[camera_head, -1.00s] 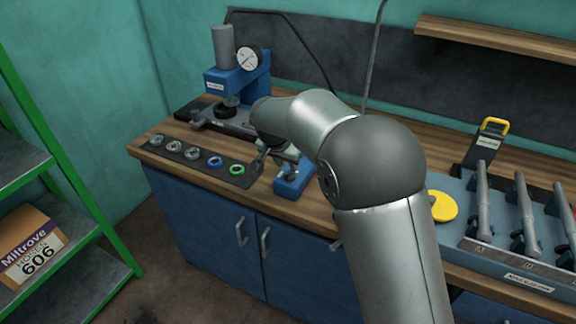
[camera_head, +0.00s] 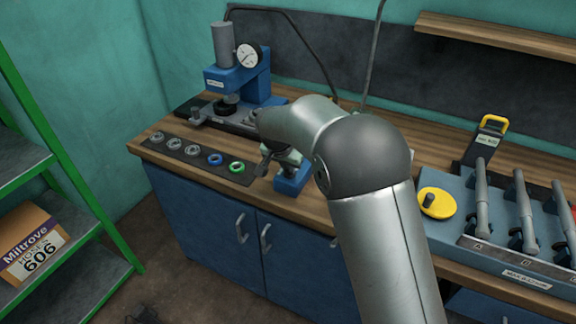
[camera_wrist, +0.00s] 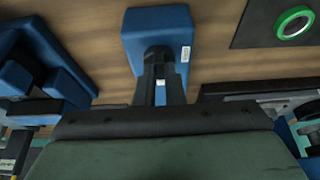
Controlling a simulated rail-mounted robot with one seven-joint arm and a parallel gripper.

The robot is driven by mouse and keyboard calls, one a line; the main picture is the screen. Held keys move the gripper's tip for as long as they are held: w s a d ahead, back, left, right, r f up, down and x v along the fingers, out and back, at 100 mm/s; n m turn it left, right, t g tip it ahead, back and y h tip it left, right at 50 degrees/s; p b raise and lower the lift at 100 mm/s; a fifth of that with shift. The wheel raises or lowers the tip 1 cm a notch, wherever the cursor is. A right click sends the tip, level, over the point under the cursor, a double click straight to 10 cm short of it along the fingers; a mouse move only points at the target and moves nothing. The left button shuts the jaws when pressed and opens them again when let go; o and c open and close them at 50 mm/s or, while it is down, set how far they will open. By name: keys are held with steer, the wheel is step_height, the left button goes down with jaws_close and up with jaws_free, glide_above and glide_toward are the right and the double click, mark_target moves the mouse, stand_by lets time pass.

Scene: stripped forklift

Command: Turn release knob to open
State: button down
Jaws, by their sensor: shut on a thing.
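A blue block-shaped fixture (camera_head: 293,180) stands at the front edge of the wooden bench. In the wrist view its blue body (camera_wrist: 135,30) carries a dark round knob (camera_wrist: 158,54), which I take for the release knob. My gripper (camera_wrist: 161,75) has its two dark fingers on either side of this knob, shut on it. The fingers hide part of the knob, so its turn angle cannot be read. In the head view my arm hides most of the gripper and the knob.
A dark strip (camera_head: 175,148) with several rings, including a green ring (camera_head: 237,167), lies left of the fixture. A blue press with a gauge (camera_head: 247,55) stands behind. A blue tool tray (camera_head: 500,262) and a yellow disc (camera_head: 440,207) are at the right.

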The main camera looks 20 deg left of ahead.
steer(key=shift+f+b, duration=0.1)
steer(key=shift+b, duration=0.2)
steer(key=n+b, duration=0.1)
steer(key=n, duration=0.1)
steer(key=n+y+b, duration=0.1)
steer(key=n, duration=0.1)
steer(key=shift+d+y, duration=0.3)
steer(key=n+y, duration=0.1)
steer(key=n, duration=0.1)
steer(key=n+y, duration=0.1)
steer(key=n, duration=0.2)
steer(key=shift+w+d+g, duration=0.2)
steer(key=shift+g, duration=0.2)
steer(key=n, duration=0.2)
steer(key=n+g+y, duration=0.1)
steer(key=n, duration=0.2)
steer(key=shift+w+d, duration=0.15)
steer(key=shift+w+n+g+y+p, duration=0.2)
steer(key=shift+n+g, duration=0.25)
steer(key=shift+n, duration=0.5)
steer(key=shift+s+n+g+y+p, duration=0.1)
steer(key=shift+n+g+p, duration=0.3)
steer(key=shift+n, duration=0.55)
steer(key=c, duration=1.5)
jaws_free()
